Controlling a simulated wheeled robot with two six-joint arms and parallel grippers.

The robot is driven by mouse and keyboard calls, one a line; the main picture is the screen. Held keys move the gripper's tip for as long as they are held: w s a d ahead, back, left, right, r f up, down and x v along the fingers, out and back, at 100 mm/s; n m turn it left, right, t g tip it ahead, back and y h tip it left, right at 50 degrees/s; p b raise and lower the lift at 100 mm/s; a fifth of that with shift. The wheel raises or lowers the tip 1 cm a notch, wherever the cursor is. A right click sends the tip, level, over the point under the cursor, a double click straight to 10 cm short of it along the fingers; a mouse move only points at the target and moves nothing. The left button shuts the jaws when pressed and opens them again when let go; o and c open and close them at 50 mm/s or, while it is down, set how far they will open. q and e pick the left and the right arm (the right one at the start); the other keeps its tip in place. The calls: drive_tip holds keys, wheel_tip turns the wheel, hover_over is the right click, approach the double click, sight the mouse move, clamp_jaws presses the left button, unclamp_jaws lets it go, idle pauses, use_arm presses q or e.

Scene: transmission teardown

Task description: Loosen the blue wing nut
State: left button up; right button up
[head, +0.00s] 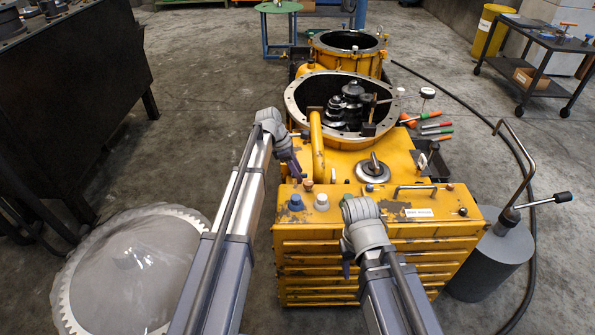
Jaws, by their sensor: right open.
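The blue wing nut (296,202) shows as a small blue knob-like piece on the front left top of the yellow transmission housing (340,167). At this size its wings cannot be made out. A pale grey-white knob (321,202) stands just right of it. My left gripper (299,177) points down over the housing, just behind the blue wing nut in the picture; whether it touches anything is unclear, and its jaw opening cannot be made out. My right gripper (347,266) is open, in front of the housing's ribbed face, right of and below the wing nut. Its wrist partly hides a greenish knob (347,198).
A large open round housing with dark gears (350,105) lies behind. A grey cylinder with a bent lever (490,260) stands at right. Several coloured-handled tools (432,124) lie right of the housing. A large toothed disc (130,270) is at left. A dark cart (545,50) stands back right.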

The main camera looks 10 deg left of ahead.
use_arm(q)
drive_tip(key=shift+r, duration=0.1)
drive_tip(key=p+v, duration=0.7)
drive_tip(key=shift+a+r, duration=0.2)
drive_tip(key=shift+r, duration=0.05)
idle(0.5)
